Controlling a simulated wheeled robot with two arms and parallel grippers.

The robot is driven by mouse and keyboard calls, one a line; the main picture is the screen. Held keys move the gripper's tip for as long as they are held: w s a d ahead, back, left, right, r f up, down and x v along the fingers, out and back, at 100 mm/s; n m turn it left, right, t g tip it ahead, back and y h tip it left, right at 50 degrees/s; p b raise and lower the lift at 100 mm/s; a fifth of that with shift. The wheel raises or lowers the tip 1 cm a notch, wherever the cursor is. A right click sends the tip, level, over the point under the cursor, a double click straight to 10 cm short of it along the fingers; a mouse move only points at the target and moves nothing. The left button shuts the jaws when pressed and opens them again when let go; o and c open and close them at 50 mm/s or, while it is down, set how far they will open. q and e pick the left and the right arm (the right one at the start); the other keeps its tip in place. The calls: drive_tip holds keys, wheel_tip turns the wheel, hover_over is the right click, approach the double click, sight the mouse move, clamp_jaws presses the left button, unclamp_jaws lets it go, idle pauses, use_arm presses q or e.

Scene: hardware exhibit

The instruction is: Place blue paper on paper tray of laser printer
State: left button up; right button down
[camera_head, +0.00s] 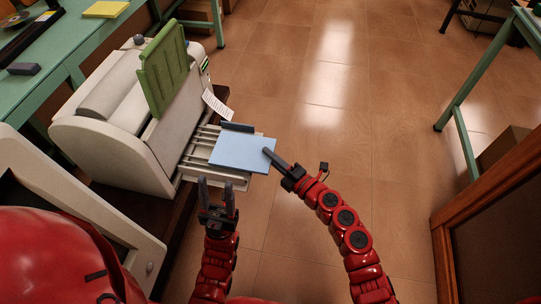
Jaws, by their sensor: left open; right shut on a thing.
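The laser printer (115,120) is a white machine at the left with a green upright panel (163,68). Its slatted paper tray (202,150) sticks out to the right. The blue paper (240,152) lies over the outer part of the tray, covering much of it; whether it rests fully on the tray I cannot tell. My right gripper (268,154) is shut on the right edge of the blue paper. My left gripper (218,190) is open and empty, just in front of the tray's near edge.
A white printed sheet (216,106) hangs at the printer's side behind the tray. A green table (60,50) with a yellow pad (106,9) stands at the upper left. A wooden-framed panel (490,215) is at the right. The tiled floor (350,110) between is clear.

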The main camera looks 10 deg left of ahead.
drive_tip(key=shift+f+b, duration=0.5)
drive_tip(key=shift+f, duration=0.05)
drive_tip(key=c, duration=0.8)
unclamp_jaws()
drive_tip(key=shift+d, duration=0.1)
